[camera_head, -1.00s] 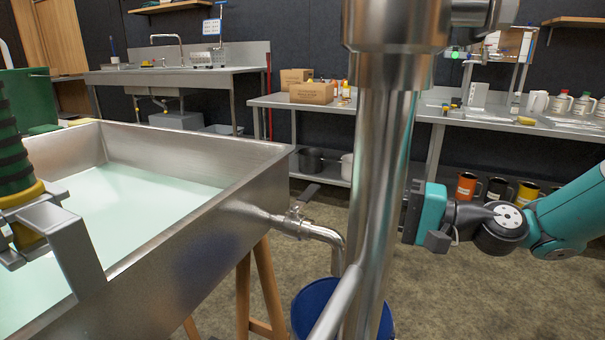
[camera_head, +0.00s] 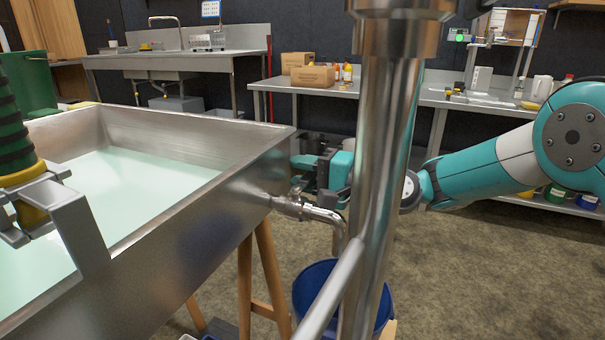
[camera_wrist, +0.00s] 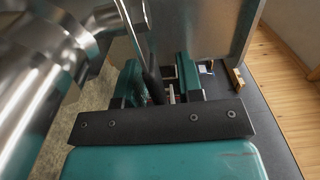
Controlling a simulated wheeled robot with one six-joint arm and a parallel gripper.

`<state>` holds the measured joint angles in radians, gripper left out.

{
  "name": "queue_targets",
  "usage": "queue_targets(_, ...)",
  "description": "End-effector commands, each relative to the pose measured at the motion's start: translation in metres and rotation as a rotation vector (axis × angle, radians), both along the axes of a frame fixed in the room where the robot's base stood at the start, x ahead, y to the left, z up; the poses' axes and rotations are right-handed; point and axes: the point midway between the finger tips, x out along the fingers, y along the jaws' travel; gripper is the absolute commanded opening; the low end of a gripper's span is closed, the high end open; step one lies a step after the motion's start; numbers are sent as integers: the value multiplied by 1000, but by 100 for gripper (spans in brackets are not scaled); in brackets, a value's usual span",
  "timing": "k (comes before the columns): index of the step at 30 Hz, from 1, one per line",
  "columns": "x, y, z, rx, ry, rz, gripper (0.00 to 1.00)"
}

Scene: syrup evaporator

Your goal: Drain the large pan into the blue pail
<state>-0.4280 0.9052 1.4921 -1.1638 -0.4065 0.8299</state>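The large pan (camera_head: 190,215), steel with pale green liquid (camera_head: 130,180) in it, fills the left of the head view. Its drain valve (camera_head: 290,205) and bent spout (camera_head: 328,217) stick out from the near right side. The blue pail (camera_head: 315,280) stands on the floor below the spout, partly hidden by my column; no stream shows. My gripper (camera_head: 303,168) is beside the pan wall, just above the valve. In the wrist view its fingers (camera_wrist: 160,85) are apart, with the dark valve lever (camera_wrist: 148,70) between them. I cannot tell whether they touch it.
The pan rests on wooden legs (camera_head: 245,285). A green cylinder with a yellow base (camera_head: 22,175) stands at the pan's left. A steel bench with cardboard boxes (camera_head: 312,77) and a sink table (camera_head: 180,60) stand behind. Open floor (camera_head: 460,270) lies to the right.

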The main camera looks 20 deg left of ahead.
Motion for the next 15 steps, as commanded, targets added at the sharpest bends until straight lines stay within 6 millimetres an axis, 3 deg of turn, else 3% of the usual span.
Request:
queue_targets(5,0,0,0,0,0,0,34)
queue_targets(6,0,0,0,0,0,0,32)
queue_targets(10,0,0,0,0,0,0,2)
queue_targets(15,0,0,0,-1,0,0,0)
